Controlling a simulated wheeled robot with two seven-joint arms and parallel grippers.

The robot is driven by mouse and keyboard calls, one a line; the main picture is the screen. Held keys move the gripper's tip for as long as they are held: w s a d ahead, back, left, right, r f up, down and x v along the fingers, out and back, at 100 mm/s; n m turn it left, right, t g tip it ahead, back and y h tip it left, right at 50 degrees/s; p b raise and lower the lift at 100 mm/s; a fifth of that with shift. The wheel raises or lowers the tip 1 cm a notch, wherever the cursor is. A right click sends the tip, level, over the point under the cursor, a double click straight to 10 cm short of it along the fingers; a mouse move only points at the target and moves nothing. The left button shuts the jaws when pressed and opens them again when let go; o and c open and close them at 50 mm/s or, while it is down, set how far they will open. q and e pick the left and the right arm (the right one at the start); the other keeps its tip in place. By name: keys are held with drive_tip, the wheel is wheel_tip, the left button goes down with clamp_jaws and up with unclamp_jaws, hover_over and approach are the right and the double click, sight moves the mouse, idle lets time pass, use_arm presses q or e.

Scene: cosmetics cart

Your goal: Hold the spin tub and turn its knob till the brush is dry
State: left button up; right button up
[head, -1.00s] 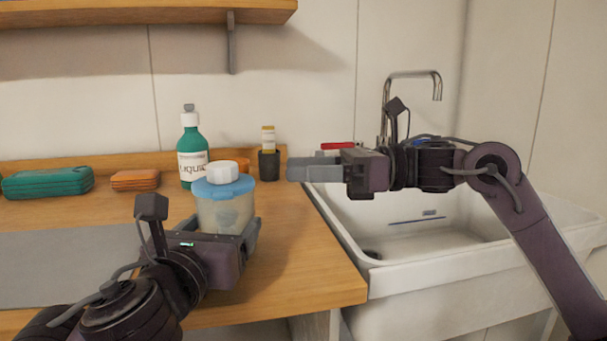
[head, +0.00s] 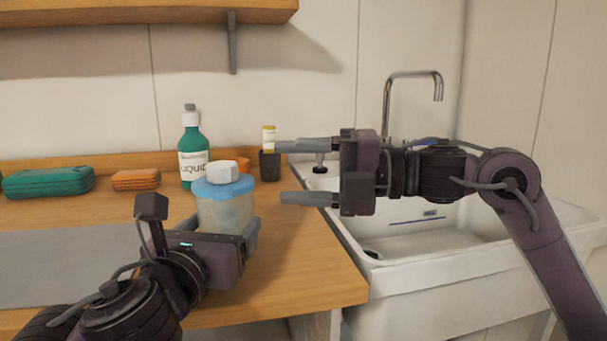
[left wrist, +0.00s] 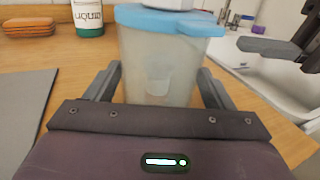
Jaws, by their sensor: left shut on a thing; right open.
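The spin tub (head: 224,207) is a cloudy clear tub with a blue lid (head: 223,188) and a white knob (head: 222,172) on top. It stands upright on the wooden counter. My left gripper (head: 222,232) is shut around its body from the front; the left wrist view shows the tub (left wrist: 160,65) between both fingers. A pale shape shows dimly inside the tub; I cannot tell if it is the brush. My right gripper (head: 308,172) is open and empty, to the right of the tub, its fingers pointing left, one above the other.
A green liquid bottle (head: 193,150) stands behind the tub. A dark cup with a yellow-topped item (head: 269,165) is behind and to the right. A white sink (head: 430,245) with a faucet (head: 388,100) is at the right.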

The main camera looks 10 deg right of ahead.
drive_tip(key=s+m+t, duration=0.1)
drive_tip(key=m, duration=0.6)
drive_tip(key=m+t+h, duration=0.1)
drive_tip(key=m, duration=0.7)
drive_tip(key=s+m+t, duration=0.1)
drive_tip(key=m+t, duration=0.1)
drive_tip(key=m, duration=0.6)
drive_tip(key=shift+s+r+h, duration=0.25)
drive_tip(key=shift+s+h, duration=0.05)
